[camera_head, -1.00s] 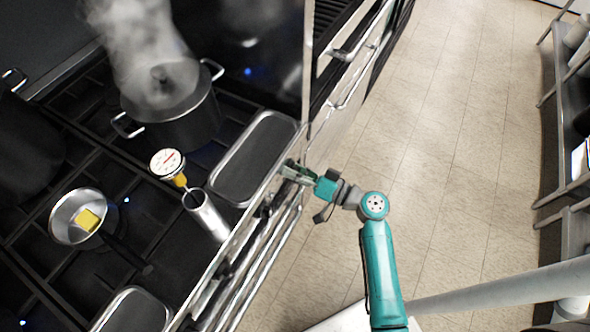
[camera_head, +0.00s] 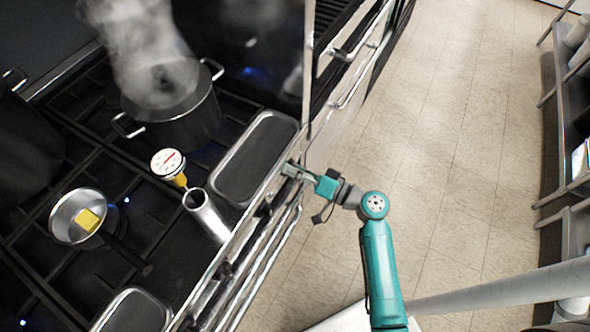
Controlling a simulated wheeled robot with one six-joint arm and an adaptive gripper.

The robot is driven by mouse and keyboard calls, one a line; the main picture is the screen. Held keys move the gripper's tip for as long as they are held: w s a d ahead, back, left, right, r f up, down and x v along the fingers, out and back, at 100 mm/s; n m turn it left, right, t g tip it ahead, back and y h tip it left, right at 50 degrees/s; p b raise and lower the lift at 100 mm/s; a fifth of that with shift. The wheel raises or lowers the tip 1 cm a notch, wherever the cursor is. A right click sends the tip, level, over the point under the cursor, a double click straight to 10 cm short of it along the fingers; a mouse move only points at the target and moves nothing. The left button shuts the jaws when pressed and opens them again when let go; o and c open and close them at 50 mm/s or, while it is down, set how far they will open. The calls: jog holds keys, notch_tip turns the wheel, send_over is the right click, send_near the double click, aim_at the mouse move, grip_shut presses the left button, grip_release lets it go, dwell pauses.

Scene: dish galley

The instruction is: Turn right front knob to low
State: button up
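My gripper (camera_head: 291,171) is at the front face of the stove (camera_head: 150,235), near its far right corner, beside a dark tray set in the stove top. Its fingers point left toward the control panel, where the right front knob would be. The knob itself is hidden or too small to make out, and I cannot tell whether the fingers touch it. The fingers are too small to tell whether they are open or shut.
A steaming pot (camera_head: 182,118) stands at the back right burner. A small pan (camera_head: 76,215) with a yellow piece, a thermometer (camera_head: 168,163) and a metal cylinder (camera_head: 206,214) are on the stove top. A rail (camera_head: 262,262) runs along the front. The floor (camera_head: 450,150) is clear.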

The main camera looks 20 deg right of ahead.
jog(key=shift+o, duration=0.5)
jog(key=v, duration=1.2)
jog(key=shift+a+f, duration=0.1)
jog(key=s+a+f+m+g+h, duration=0.25)
jog(key=s+a+f+h, duration=0.3)
jog(key=f, duration=0.35)
jog(key=s+a+f+h, duration=0.1)
jog(key=s+h, duration=0.2)
jog(key=s, duration=0.5)
jog(key=s+d+r+n+h, duration=0.1)
jog(key=s+r+n+h, duration=0.1)
jog(key=s+r, duration=0.4)
jog(key=shift+s+r+h, duration=0.15)
jog(key=shift+s+h, duration=0.4)
jog(key=shift+s, duration=0.7)
jog(key=s+r+n+t, duration=0.1)
jog(key=r, duration=0.2)
jog(key=s+r+n+t, duration=0.1)
jog(key=r+n, duration=0.1)
jog(key=r, duration=0.2)
jog(key=s+a+r+n+t+y, duration=0.1)
jog(key=r, duration=0.2)
jog(key=shift+s+a+r, duration=0.1)
jog(key=shift+s+r, duration=0.3)
jog(key=shift+c, duration=0.3)
